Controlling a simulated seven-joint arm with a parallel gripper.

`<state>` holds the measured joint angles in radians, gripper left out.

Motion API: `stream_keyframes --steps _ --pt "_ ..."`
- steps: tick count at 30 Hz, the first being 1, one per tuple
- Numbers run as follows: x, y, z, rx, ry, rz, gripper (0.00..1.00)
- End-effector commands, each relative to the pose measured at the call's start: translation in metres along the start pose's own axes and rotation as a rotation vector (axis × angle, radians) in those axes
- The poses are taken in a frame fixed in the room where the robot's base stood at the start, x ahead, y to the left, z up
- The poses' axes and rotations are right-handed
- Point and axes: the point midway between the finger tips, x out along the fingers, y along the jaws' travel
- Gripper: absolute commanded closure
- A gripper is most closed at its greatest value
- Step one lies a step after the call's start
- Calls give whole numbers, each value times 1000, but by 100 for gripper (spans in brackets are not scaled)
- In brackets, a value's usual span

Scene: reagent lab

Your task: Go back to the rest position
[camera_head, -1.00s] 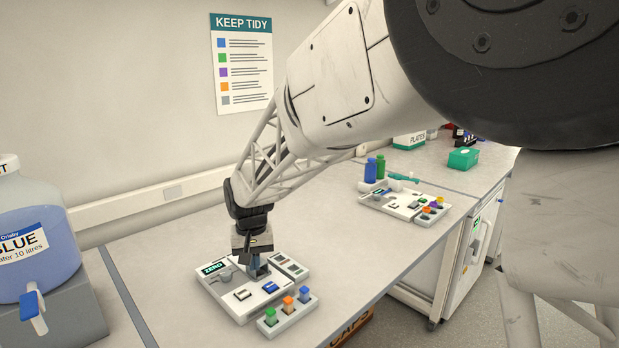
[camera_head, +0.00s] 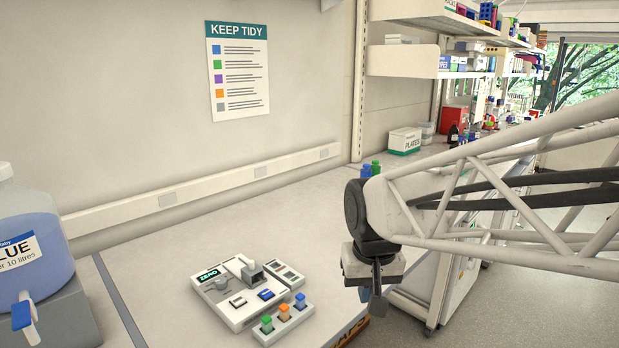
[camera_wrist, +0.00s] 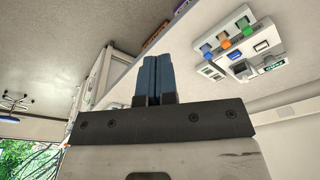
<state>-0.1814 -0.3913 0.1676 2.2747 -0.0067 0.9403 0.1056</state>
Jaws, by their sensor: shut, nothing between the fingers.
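My gripper (camera_head: 372,298) hangs at the right end of the bench in the head view, out past its front edge and partly hidden by its own wrist. In the wrist view its two blue fingers (camera_wrist: 153,80) are pressed together with nothing between them. The white device marked ZERO (camera_head: 240,297) stands on the bench to the left of my gripper, clear of it. It also shows at the upper right of the wrist view (camera_wrist: 252,50).
A rack with green, orange and blue caps (camera_head: 284,322) stands in front of the device. Green and blue bottles (camera_head: 376,168) stand behind my wrist. Shelves (camera_head: 405,62) line the back. The bench middle (camera_head: 170,245) is bare.

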Motion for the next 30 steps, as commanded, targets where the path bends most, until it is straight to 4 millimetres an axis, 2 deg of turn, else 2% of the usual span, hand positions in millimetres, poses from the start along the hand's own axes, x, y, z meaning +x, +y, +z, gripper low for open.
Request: stream_keyframes --steps 6,15,21,30 --pt "-9 33 54 38 32 10 100" --pt "-9 63 123 81 68 26 100" --pt "-7 71 146 94 81 33 100" --pt "-6 72 151 96 82 35 100"
